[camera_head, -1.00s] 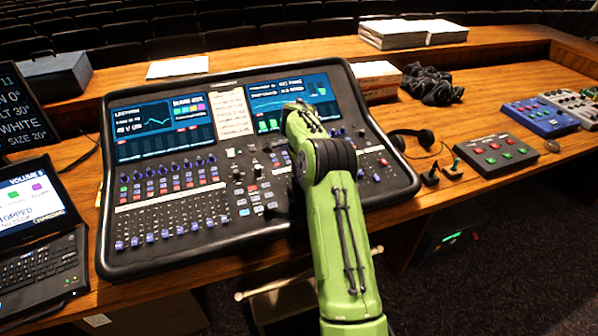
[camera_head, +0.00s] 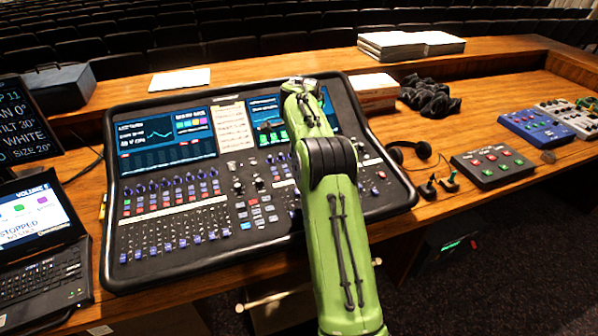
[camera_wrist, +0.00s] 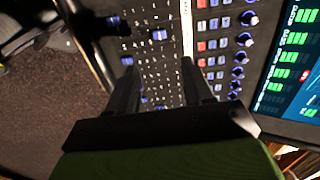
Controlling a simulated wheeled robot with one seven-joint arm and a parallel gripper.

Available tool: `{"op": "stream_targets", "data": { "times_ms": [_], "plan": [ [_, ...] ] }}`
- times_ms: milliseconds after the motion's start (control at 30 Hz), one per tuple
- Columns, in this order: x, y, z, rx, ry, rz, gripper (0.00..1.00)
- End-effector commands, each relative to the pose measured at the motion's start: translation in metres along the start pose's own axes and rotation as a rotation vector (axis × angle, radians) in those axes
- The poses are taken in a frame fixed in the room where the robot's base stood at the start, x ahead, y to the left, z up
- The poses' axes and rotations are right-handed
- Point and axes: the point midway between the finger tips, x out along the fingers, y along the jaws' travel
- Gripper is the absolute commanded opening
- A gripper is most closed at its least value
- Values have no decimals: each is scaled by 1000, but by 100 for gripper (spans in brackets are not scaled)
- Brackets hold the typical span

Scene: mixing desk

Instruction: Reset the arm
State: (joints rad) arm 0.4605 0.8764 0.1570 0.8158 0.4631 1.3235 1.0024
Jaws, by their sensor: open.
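My green arm reaches up over the right part of the mixing desk (camera_head: 165,262) in the head view. The arm hides my gripper's fingers there. In the wrist view my gripper (camera_wrist: 160,85) shows two dark fingers spread apart, with nothing between them. Behind them lie the desk's faders, knobs and part of a lit screen. The fingers are over the panel; I cannot tell how high above it they are.
A laptop (camera_head: 45,262) and a monitor (camera_head: 28,122) stand at left. Paper stacks (camera_head: 400,46), black cloth (camera_head: 428,92), headphones (camera_head: 422,150), a grey button box (camera_head: 490,166) and a blue box (camera_head: 537,128) are at right. Dark floor lies in front of the desk.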

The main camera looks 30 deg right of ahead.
Motion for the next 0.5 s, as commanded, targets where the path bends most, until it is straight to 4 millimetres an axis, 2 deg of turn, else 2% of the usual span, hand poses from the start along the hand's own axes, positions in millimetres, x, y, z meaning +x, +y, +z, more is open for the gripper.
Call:
{"op": "stream_targets", "data": {
  "times_ms": [33,200,500],
  "plan": [
    [-16,-1,0,-1,1,-2,51],
    [-39,0,0,0,0,0,51],
    [-40,0,0,0,0,1,51]
  ]
}}
